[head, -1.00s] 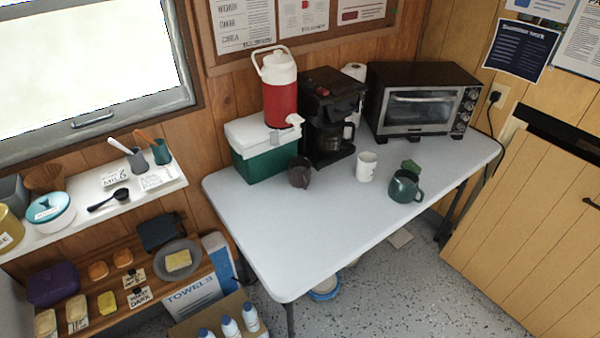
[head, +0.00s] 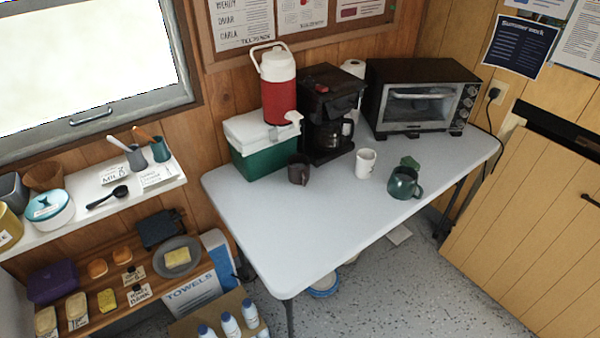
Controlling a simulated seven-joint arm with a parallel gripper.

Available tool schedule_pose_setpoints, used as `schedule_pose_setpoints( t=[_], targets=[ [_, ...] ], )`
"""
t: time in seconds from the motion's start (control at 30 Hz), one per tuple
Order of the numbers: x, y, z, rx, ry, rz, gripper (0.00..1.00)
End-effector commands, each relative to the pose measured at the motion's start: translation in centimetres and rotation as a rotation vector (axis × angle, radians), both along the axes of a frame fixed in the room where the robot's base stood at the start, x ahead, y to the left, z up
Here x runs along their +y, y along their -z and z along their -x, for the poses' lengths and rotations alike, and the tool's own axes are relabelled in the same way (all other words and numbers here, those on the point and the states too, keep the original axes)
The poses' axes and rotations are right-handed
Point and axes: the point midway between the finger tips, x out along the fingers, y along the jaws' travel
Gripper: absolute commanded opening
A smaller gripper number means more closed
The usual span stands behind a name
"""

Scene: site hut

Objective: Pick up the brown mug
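The brown mug (head: 298,170) is dark brown and stands upright on the white folding table (head: 268,235), in front of the green cooler and left of the coffee maker. Its handle seems to point right. A white mug (head: 365,163) and a dark green mug (head: 403,184) stand on the table to its right. My gripper does not show in the head view.
A green cooler (head: 262,158) with a red-and-white jug (head: 278,88) on top stands behind the brown mug. The coffee maker (head: 327,120) and toaster oven (head: 415,98) stand along the wall. The table's front left half is clear.

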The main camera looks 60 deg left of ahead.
Motion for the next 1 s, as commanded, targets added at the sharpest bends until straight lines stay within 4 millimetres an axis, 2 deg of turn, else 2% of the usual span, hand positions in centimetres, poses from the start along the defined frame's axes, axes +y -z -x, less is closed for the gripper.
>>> schedule_pose_setpoints(
  t=[0.3, 1.0],
  targets=[
    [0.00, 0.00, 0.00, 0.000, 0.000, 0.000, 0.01],
    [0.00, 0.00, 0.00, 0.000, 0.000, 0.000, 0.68]
  ],
)
